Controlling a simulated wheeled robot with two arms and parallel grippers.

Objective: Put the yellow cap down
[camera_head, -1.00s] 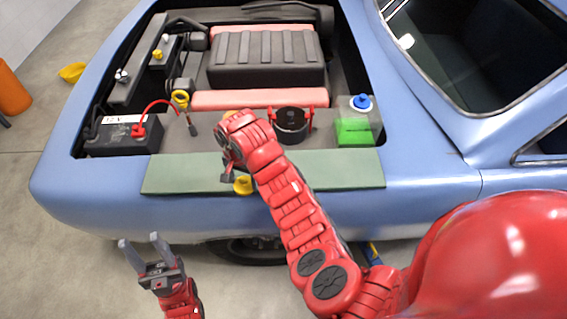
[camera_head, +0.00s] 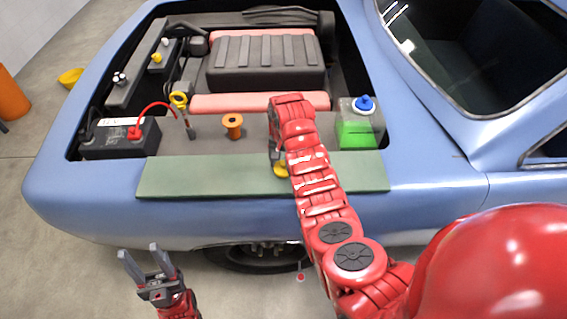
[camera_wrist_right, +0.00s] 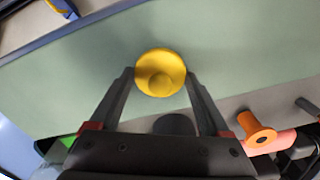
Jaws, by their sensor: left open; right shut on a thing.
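The yellow cap (camera_head: 281,171) is round, and in the right wrist view (camera_wrist_right: 160,72) it sits between the fingertips of my right gripper (camera_wrist_right: 161,78), which is shut on it. In the head view my right gripper (camera_head: 277,160) is mostly hidden by its own arm. The cap is over the green mat (camera_head: 200,177) on the car's edge; I cannot tell whether it touches the mat. My left gripper (camera_head: 139,251) is open and empty, low at the left, in front of the car and away from the cap.
An orange spool (camera_head: 232,126) stands behind the mat, with a black battery (camera_head: 115,145) to its left. A reservoir with green fluid (camera_head: 356,133) and a blue cap (camera_head: 364,103) stands at the right. The mat's left part is bare.

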